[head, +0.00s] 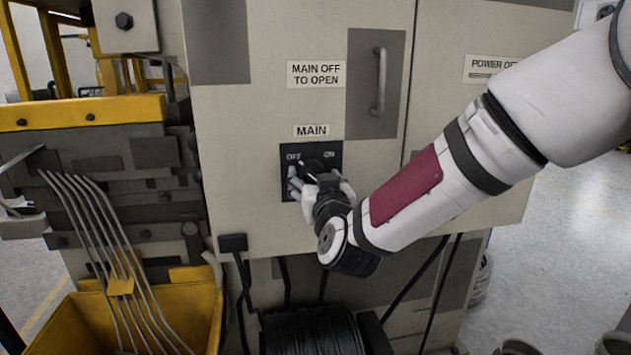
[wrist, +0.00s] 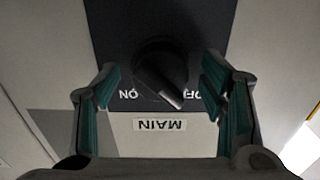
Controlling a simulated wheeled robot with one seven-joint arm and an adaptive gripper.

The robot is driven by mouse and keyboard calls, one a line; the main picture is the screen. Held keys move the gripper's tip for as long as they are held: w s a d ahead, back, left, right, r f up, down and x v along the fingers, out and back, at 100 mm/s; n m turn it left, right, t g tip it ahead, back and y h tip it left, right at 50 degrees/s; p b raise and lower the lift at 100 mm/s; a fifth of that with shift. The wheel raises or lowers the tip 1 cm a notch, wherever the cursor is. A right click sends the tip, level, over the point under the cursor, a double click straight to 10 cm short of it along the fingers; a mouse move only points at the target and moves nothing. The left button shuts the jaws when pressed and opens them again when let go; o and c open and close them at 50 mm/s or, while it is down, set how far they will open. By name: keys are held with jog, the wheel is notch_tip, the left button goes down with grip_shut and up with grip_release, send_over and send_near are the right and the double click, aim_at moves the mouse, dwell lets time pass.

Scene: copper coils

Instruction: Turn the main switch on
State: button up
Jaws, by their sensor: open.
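The main switch is a black rotary knob (wrist: 160,68) on a dark square plate (head: 288,154) on the grey cabinet front. In the wrist view, which is upside down, its pointer tilts to the lower right, toward the OFF lettering and away from ON. My gripper (wrist: 158,88) is open, with a green-padded finger on each side of the knob and nothing gripped. The right finger partly covers the OFF lettering. In the head view, my gripper (head: 312,179) is in front of the plate and hides much of the knob. Whether the fingers touch it, I cannot tell.
A MAIN label (head: 312,130) is above the plate, and a vertical door handle (head: 379,80) is to the upper right. A yellow bin (head: 190,318) with bent rods stands at lower left. A black coil (head: 312,333) lies below the cabinet. Open floor shows at right.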

jog(key=c, duration=1.2)
jog(key=shift+m, duration=0.3)
jog(key=m+b, duration=0.1)
jog(key=m, duration=0.2)
jog(key=shift+m, duration=0.3)
jog(key=m+b, duration=0.1)
jog(key=m, duration=0.3)
jog(key=shift+m+b, duration=0.3)
jog(key=shift+b, duration=0.1)
jog(key=m+b, duration=0.2)
jog(key=m, duration=0.3)
jog(key=shift+m+b, duration=1.05)
jog(key=shift+m, duration=0.95)
